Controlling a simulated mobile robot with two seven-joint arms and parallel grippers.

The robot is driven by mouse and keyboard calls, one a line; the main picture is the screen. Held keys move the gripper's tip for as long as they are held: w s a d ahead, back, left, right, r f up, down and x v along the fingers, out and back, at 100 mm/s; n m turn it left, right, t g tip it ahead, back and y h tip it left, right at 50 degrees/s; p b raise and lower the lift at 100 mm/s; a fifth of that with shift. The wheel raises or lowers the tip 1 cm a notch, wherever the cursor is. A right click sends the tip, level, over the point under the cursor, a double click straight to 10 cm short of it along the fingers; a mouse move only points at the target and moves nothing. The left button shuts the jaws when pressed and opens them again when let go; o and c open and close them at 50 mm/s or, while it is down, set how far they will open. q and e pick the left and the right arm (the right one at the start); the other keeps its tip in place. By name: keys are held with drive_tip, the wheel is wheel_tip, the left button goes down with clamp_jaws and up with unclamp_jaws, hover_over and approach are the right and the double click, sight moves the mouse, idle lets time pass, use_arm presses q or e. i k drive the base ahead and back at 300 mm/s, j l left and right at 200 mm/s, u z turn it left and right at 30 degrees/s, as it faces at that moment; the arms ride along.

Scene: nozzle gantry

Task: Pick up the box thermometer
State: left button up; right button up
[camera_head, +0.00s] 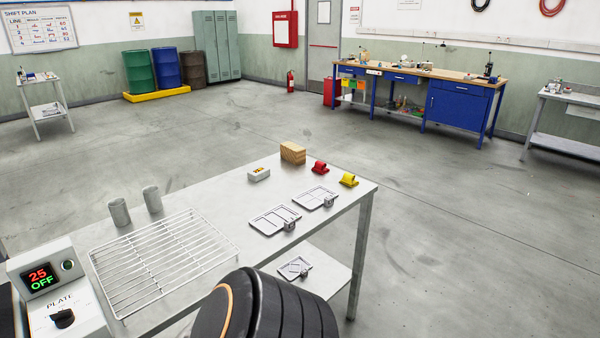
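A small white box (259,174) with coloured marks on its face lies on the metal table, near its far edge. It looks like the box thermometer, but the marks are too small to read. It stands in front of and left of a wooden block (293,152), apart from it. Nothing touches it from above. Neither of my grippers shows in the head view. A dark rounded link with an orange ring at the bottom edge looks like part of my own arm.
On the metal table (205,190) are two grey cylinders (119,212), a wire rack (160,255), a red fitting (320,167), a yellow fitting (349,180) and two flat metal frames (275,219). A hot plate unit (60,290) reads "25 OFF". A lower shelf holds another plate (294,268).

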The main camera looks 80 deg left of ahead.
sight(256, 174)
drive_tip(key=u, duration=2.9)
drive_tip(key=i+l+z, duration=0.1)
drive_tip(key=z, duration=0.8)
drive_tip(key=i+z, duration=0.15)
drive_tip(key=z, duration=0.25)
drive_tip(key=i+j+z, duration=0.1)
drive_tip(key=i+z, duration=0.3)
drive_tip(key=i, duration=2.35)
drive_tip(key=i+u, duration=0.3)
drive_tip(key=i, duration=0.3)
drive_tip(key=i+l+u, duration=0.35)
drive_tip(key=i, duration=0.25)
drive_tip(key=i+j, duration=0.05)
drive_tip(key=j, duration=0.05)
